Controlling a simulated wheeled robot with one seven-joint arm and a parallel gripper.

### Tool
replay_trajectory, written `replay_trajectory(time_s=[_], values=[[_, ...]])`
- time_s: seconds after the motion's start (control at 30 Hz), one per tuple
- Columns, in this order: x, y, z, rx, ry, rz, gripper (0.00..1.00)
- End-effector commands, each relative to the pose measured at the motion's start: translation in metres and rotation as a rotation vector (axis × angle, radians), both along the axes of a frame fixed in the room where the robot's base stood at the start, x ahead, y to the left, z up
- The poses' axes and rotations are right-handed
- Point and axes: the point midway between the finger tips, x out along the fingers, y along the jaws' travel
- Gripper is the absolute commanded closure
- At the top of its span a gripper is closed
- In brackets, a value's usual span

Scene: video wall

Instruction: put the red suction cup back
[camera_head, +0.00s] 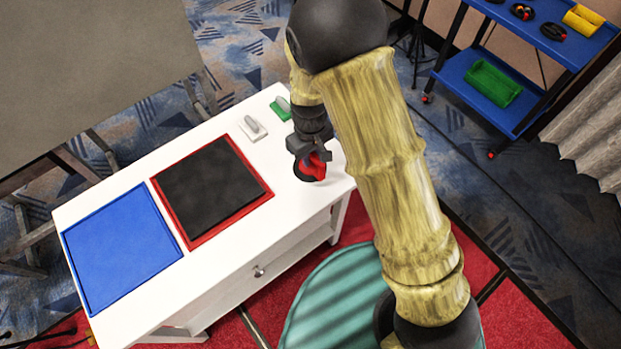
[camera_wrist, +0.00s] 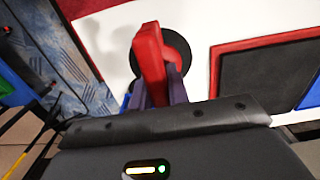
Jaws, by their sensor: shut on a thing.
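The red suction cup (camera_head: 313,166) has a red handle and a black round pad. My gripper (camera_head: 308,152) is shut on its handle, over the right end of the white table (camera_head: 222,240). In the wrist view the red handle of the suction cup (camera_wrist: 150,58) stands between the fingers of my gripper (camera_wrist: 160,92), with the black pad beyond it. I cannot tell whether the pad touches the tabletop. A white-grey suction cup (camera_head: 252,128) and a green one (camera_head: 282,106) stand at the table's back edge, left of my gripper.
A red-framed black panel (camera_head: 211,188) and a blue panel (camera_head: 122,249) lie on the table to the left. A teal round seat (camera_head: 335,295) is in front. A blue shelf cart (camera_head: 490,85) stands at back right. Bare white tabletop lies between the black panel and my gripper.

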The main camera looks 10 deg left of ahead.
Motion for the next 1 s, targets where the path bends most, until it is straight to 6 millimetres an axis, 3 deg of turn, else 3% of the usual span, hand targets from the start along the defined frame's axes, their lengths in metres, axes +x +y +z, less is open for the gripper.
replay_trajectory(time_s=[0.3,0.7,1.0], values=[[-0.001,-0.001,-0.047,-0.002,0.003,-0.002,1.0],[0.0,0.0,-0.055,0.0,0.001,0.0,1.0],[0.0,-0.001,-0.09,-0.002,0.003,-0.001,1.0]])
